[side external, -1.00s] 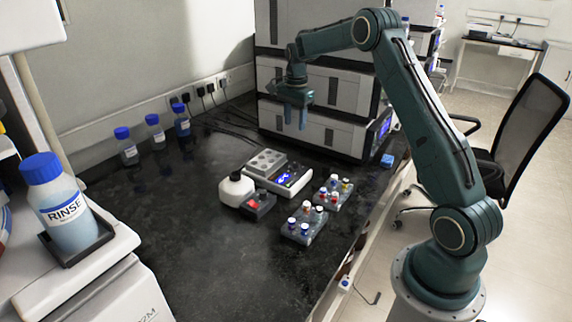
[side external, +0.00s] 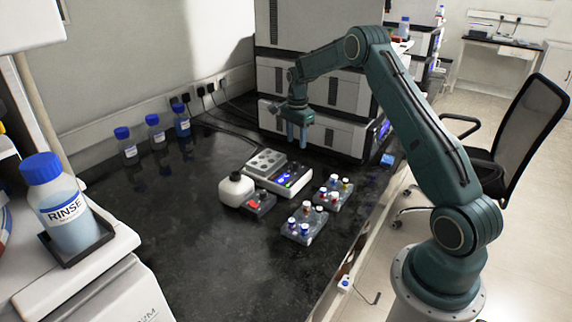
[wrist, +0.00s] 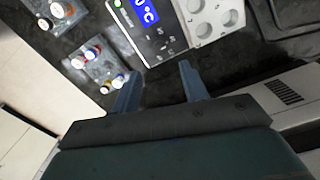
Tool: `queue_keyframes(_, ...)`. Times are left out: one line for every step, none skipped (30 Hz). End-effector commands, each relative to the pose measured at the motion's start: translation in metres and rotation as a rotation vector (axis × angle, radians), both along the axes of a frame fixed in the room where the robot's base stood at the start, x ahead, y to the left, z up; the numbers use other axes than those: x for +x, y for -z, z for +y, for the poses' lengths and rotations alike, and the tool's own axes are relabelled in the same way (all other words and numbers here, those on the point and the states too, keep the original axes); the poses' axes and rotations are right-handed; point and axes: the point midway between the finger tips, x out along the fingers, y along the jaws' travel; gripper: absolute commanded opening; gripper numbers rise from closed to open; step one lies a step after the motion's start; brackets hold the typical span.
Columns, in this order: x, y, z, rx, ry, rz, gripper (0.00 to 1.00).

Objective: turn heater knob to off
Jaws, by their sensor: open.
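The heater (side external: 285,183) is a white unit with a blue-lit display and a grey block with wells. It sits on the black bench in front of the stacked instruments. In the wrist view, the heater panel (wrist: 150,38) shows a blue display with "°C" and small dark markings. I cannot make out the knob in either view. My gripper (side external: 297,143) is above and just behind the heater in the side view, pointing down. In the wrist view, my gripper (wrist: 160,76) has its fingers apart with nothing between them, near the panel's lower edge.
A small device with a red display (side external: 258,203) and a white bottle (side external: 236,190) stand left of the heater. Vial racks (side external: 305,222) (side external: 334,194) stand to the right. Stacked instruments (side external: 320,135) rise behind. The bench's left front (side external: 190,235) is clear.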

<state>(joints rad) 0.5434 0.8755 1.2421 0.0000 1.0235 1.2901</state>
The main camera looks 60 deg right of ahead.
Motion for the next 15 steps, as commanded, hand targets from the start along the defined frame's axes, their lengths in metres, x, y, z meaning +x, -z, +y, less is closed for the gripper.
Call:
queue_keyframes(-0.001,0.010,0.001,0.002,0.000,0.005,0.44)
queue_keyframes(-0.001,0.014,0.000,0.002,0.000,0.004,0.44)
queue_keyframes(-0.001,0.020,0.000,0.002,0.000,0.004,0.44)
queue_keyframes(-0.001,0.025,0.000,0.002,0.000,0.004,0.44)
queue_keyframes(-0.001,0.030,0.000,0.002,0.000,0.004,0.44)
queue_keyframes(-0.001,0.036,0.000,0.002,0.000,0.003,0.44)
queue_keyframes(-0.001,0.040,0.000,0.002,0.000,0.004,0.44)
queue_keyframes(-0.001,0.045,0.000,0.002,0.000,0.003,0.44)
queue_keyframes(-0.001,0.051,0.000,0.002,0.000,0.003,0.44)
queue_keyframes(-0.001,0.055,0.000,0.002,0.000,0.004,0.44)
queue_keyframes(-0.001,0.059,0.000,0.002,0.000,0.003,0.44)
queue_keyframes(-0.001,0.064,0.000,0.002,0.000,0.003,0.44)
queue_keyframes(-0.001,0.068,0.000,0.002,0.000,0.003,0.44)
queue_keyframes(-0.001,0.071,0.000,0.002,0.000,0.003,0.44)
queue_keyframes(0.000,0.074,0.000,0.001,0.000,0.002,0.44)
